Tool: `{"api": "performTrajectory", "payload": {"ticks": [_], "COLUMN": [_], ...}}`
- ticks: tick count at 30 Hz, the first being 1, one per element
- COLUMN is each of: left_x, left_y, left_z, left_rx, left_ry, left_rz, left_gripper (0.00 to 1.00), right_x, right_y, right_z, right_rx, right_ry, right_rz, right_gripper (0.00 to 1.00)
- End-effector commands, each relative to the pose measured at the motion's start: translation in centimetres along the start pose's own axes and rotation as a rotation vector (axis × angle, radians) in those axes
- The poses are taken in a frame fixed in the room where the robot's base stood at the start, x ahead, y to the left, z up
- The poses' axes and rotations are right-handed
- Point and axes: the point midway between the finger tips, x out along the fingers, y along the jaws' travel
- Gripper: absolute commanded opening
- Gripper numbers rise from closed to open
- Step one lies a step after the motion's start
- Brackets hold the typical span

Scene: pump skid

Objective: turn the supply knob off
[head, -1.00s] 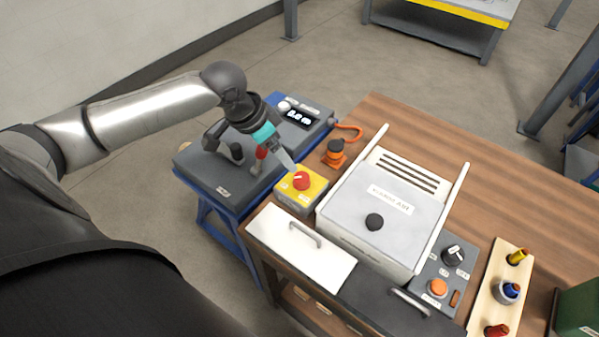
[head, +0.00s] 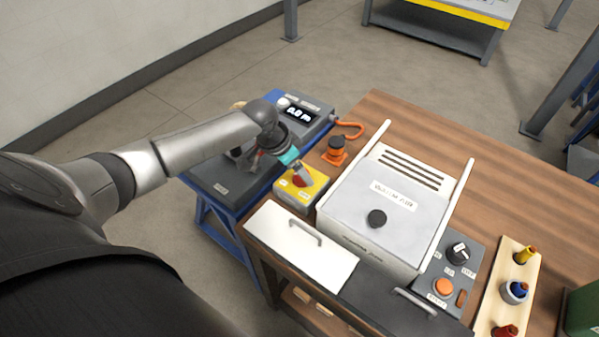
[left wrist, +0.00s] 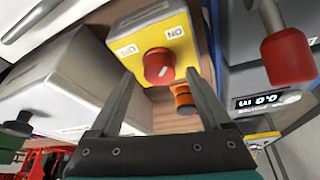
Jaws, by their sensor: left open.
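A red round knob (head: 299,181) sits on a yellow-topped box (head: 318,184) at the table's left end. In the left wrist view the red knob (left wrist: 157,65) has a small pale mark at its lower right, and the yellow face (left wrist: 150,35) carries ON and OFF labels. My left gripper (head: 306,178) is over the box and partly covers the knob in the head view. In the left wrist view the open fingers (left wrist: 158,76) lie to either side of the knob, with nothing held; contact cannot be told. My right gripper is out of view.
An orange fitting with a black cap (head: 335,150) stands just behind the box. A large white-grey housing (head: 385,215) is close to its right. A grey unit with a digital display (head: 297,113) lies to the left. A black selector knob (head: 458,251) sits on a panel at right.

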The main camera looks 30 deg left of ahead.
Motion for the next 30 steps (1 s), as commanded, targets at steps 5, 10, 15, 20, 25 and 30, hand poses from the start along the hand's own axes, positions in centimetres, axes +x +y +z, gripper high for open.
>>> {"api": "performTrajectory", "payload": {"ticks": [5, 10, 15, 20, 25, 30], "left_x": [0.98, 1.04, 1.01, 1.01, 1.00, 1.00], "left_y": [0.04, 0.03, 0.02, 0.01, 0.02, 0.02], "left_z": [-0.05, -0.04, -0.03, -0.02, -0.01, 0.00], "left_rx": [0.001, 0.001, 0.001, 0.001, 0.001, 0.001], "left_ry": [0.002, 0.001, 0.001, 0.001, 0.000, 0.000], "left_rz": [0.001, 0.000, 0.000, 0.000, 0.000, 0.000], "left_gripper": [0.81, 0.81, 0.74, 0.56, 0.36, 0.17], "right_x": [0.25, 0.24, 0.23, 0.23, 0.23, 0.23], "right_y": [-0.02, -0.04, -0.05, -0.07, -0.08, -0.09], "right_z": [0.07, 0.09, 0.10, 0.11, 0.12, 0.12], "right_rx": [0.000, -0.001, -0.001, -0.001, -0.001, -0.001], "right_ry": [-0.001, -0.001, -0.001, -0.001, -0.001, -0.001], "right_rz": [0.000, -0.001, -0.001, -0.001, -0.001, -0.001], "right_gripper": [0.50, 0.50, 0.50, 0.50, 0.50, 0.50]}}
